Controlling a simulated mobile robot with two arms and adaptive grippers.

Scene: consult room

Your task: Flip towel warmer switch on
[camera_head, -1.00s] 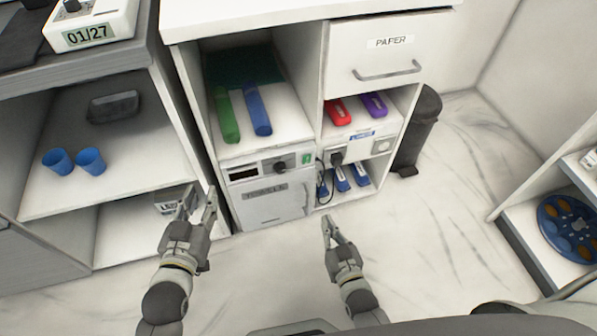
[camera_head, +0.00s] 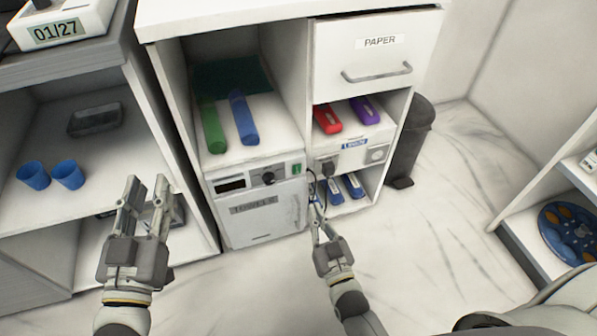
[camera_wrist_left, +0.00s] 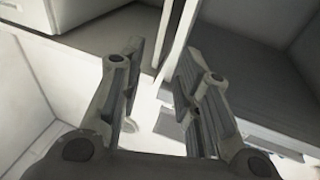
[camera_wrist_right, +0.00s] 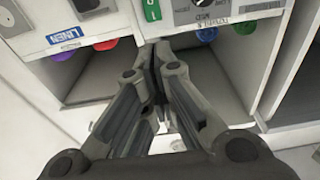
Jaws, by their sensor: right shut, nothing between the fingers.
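The towel warmer (camera_head: 259,207) is a white box labelled "TOWELS" in the lower cabinet bay, with a dark display, a black knob (camera_head: 268,178) and a small green switch (camera_head: 296,169) at the right of its panel. The green switch also shows in the right wrist view (camera_wrist_right: 152,10), above the fingertips. I cannot tell which way it is set. My right gripper (camera_head: 317,208) is shut and empty, below and right of the switch and apart from it. My left gripper (camera_head: 146,184) is open and empty, in front of the left shelf unit.
A black plug and cord (camera_head: 326,170) hang right of the warmer. The "LINEN" panel (camera_head: 354,144) sits beside it, with blue items (camera_head: 353,185) below. Blue cups (camera_head: 68,174) stand on the left shelf. A dark bin (camera_head: 410,140) stands at right. The floor in front is clear.

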